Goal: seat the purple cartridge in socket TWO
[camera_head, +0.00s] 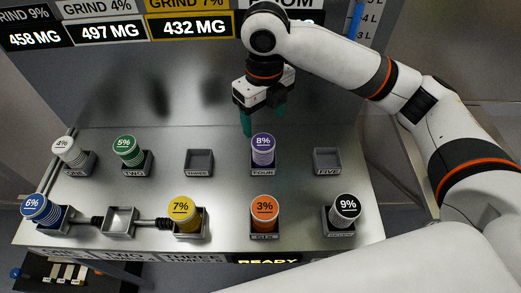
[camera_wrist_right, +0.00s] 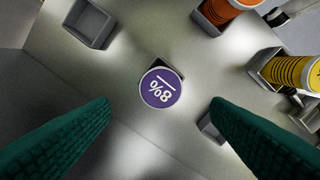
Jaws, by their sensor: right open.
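The purple cartridge (camera_head: 262,152), marked 8%, stands upright in socket FOUR (camera_head: 263,171) in the back row. Its round top (camera_wrist_right: 161,88) shows in the right wrist view, between and beyond the fingertips. My right gripper (camera_head: 263,116) is open, with green fingers pointing down, above and behind the purple cartridge and apart from it. Socket TWO (camera_head: 132,171) in the back row holds the green cartridge (camera_head: 126,150), marked 5%. My left gripper is not in view.
Sockets THREE (camera_head: 199,161) and FIVE (camera_head: 327,161) are empty. A white cartridge (camera_head: 70,152) stands in socket ONE.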

